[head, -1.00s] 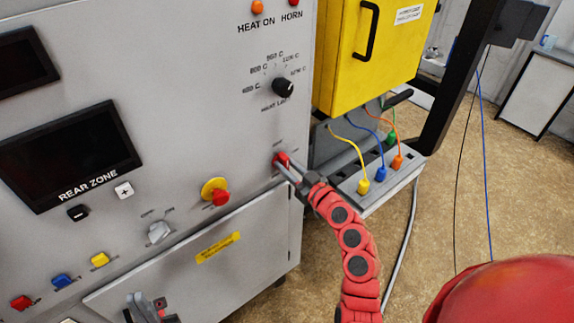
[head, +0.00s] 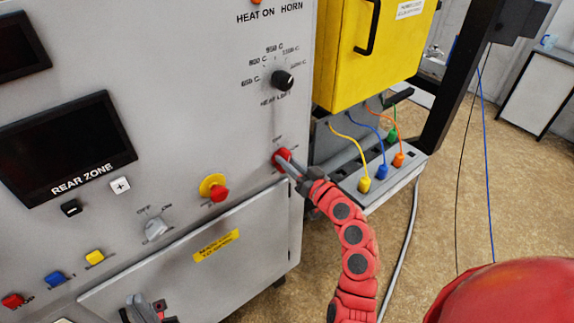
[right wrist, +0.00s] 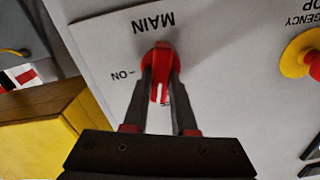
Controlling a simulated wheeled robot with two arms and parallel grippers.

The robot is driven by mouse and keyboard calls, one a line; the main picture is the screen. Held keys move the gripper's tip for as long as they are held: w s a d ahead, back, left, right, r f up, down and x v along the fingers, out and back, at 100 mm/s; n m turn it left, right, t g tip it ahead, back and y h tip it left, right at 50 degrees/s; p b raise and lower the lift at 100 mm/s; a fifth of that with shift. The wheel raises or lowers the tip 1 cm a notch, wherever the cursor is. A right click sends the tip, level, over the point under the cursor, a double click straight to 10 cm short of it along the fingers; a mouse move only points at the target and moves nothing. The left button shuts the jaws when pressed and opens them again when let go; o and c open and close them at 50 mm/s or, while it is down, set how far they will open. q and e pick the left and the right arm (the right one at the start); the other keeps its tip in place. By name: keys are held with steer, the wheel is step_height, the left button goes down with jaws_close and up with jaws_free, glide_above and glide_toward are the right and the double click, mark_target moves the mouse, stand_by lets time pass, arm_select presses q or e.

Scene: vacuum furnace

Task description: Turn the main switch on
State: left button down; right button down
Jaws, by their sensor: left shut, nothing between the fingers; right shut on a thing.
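The main switch is a red rotary knob (head: 283,155) at the lower right of the grey panel. In the right wrist view the knob (right wrist: 160,60) shows below the upside-down word MAIN, with an ON label to its left. Its white mark points down in that picture, not at ON. My right gripper (head: 287,161) is shut on the knob, one finger on each side; it also shows in the right wrist view (right wrist: 161,88). My left gripper (head: 146,311) is shut and empty at the bottom left of the head view, partly cut off.
A red button on a yellow base (head: 214,188) sits left of the switch. A grey OFF/ON selector (head: 157,228) is further left. A yellow box (head: 370,50) and a socket strip with coloured plugs (head: 405,170) stand to the right. Open floor lies beyond.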

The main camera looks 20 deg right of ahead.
steer(key=m, duration=0.2)
steer(key=m+b, duration=0.1)
steer(key=shift+d+f+m+b, duration=0.2)
steer(key=shift+m+b, duration=0.1)
steer(key=shift+m, duration=0.1)
steer(key=m+b, duration=0.1)
steer(key=m, duration=0.2)
steer(key=shift+m, duration=0.3)
steer(key=m, duration=0.4)
steer(key=shift+d, duration=0.1)
steer(key=shift+f+m, duration=0.2)
steer(key=shift+m, duration=1.4)
steer(key=c, duration=0.7)
jaws_free()
